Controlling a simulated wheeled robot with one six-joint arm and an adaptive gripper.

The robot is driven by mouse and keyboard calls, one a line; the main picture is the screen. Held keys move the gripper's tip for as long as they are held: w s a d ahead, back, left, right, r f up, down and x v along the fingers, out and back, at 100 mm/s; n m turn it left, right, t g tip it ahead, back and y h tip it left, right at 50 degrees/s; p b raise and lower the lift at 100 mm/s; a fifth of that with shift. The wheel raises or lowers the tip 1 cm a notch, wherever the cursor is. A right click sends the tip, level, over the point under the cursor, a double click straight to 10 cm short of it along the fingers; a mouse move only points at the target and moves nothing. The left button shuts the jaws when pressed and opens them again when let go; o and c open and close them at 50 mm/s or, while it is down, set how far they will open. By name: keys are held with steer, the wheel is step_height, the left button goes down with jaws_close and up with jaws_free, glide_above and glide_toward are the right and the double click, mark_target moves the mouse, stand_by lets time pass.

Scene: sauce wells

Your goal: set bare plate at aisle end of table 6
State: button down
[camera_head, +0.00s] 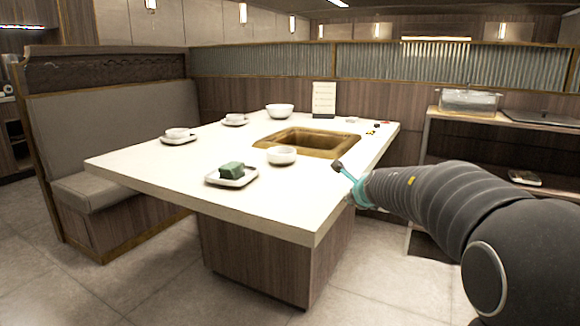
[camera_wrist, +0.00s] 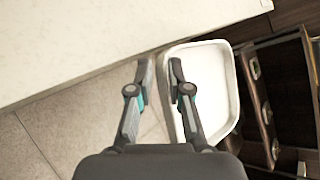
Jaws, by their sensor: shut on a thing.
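A bare white plate (camera_wrist: 212,85), square with rounded corners, is in my gripper (camera_wrist: 160,68) in the wrist view. The fingers straddle its left rim, and nothing lies on it. The white table (camera_wrist: 80,45) lies to the left and above in that view, with floor showing between it and the plate. In the head view, my gripper (camera_head: 346,172) is at the right edge of the white table (camera_head: 270,215); the plate is hidden there, behind my arm or the table. No table number is readable.
On the table are a plate with a dark green block (camera_head: 232,170), a white bowl (camera_head: 281,155), a recessed golden well (camera_head: 320,142), two bowls on saucers, another bowl and a sign (camera_head: 324,98). The near right tabletop is clear. A shelf unit (camera_head: 470,115) stands at right.

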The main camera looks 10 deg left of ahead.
steer(key=a+r+n+y, duration=0.1)
steer(key=a+r, duration=0.1)
steer(key=a, duration=0.1)
steer(key=s+a+r+n+g+y+p, duration=0.1)
steer(key=a, duration=0.3)
steer(key=a+r+n+g+y, duration=0.1)
steer(key=a+r, duration=0.1)
steer(key=a, duration=0.1)
steer(key=shift+s+a+r, duration=0.15)
steer(key=shift+a+r, duration=0.1)
steer(key=shift+r, duration=0.1)
steer(key=s+a+r+n+g+y, duration=0.2)
steer(key=a+r+n, duration=0.1)
steer(key=a, duration=0.3)
glide_above(290, 206)
steer(key=shift+f+p, duration=0.45)
steer(key=shift+f, duration=2)
steer(key=shift+f+b, duration=0.9)
steer(key=shift+f, duration=0.15)
steer(key=shift+f, duration=0.1)
steer(key=c, duration=1)
jaws_free()
steer(key=shift+d, duration=0.1)
